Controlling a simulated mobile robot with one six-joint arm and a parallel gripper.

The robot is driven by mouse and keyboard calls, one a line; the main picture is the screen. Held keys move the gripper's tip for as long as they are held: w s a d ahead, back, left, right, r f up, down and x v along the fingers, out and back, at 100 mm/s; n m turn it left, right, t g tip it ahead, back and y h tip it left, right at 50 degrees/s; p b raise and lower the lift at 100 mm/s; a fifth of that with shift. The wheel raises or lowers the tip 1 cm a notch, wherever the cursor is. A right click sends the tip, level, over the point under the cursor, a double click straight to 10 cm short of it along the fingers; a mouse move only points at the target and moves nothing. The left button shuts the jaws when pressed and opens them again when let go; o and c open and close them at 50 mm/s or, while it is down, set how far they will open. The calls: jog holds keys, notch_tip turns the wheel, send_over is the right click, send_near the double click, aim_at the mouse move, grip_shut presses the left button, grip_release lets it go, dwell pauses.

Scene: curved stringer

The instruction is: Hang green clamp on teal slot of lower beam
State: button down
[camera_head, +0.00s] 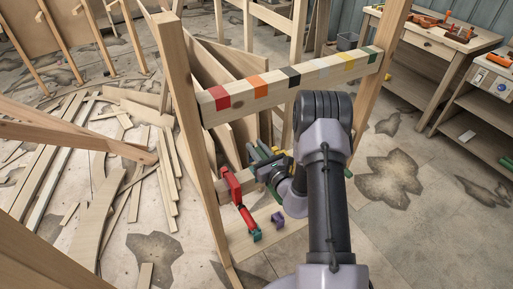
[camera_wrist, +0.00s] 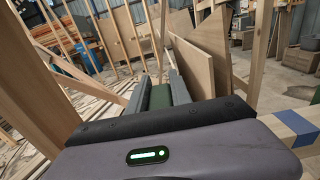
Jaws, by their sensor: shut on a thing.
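My gripper (camera_head: 263,156) reaches in under the upper beam, left of my forearm. In the wrist view its two grey fingers (camera_wrist: 160,92) are shut on the green clamp (camera_wrist: 160,98), of which only a green part shows between them. The lower beam (camera_head: 249,184) shows as a short pale stretch at left; my wrist and arm hide the rest. I cannot make out its teal slot. A red clamp (camera_head: 232,188) hangs at the lower beam's left end, its bar slanting down to the right.
The upper beam (camera_head: 290,78) carries coloured bands and spans two wooden posts. A purple piece (camera_head: 278,219) is low beside my arm. Leaning boards (camera_head: 222,68) stand behind the frame. Loose planks (camera_head: 95,225) cover the floor at left. A workbench (camera_head: 440,42) stands at right.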

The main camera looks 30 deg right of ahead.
jog(key=shift+f+b, duration=1.25)
jog(key=shift+f, duration=0.25)
jog(key=shift+f+b, duration=1.3)
jog(key=shift+f, duration=0.25)
jog(key=shift+f, duration=0.1)
jog(key=shift+f+b, duration=0.45)
jog(key=shift+b, duration=0.05)
jog(key=c, duration=1.1)
grip_release()
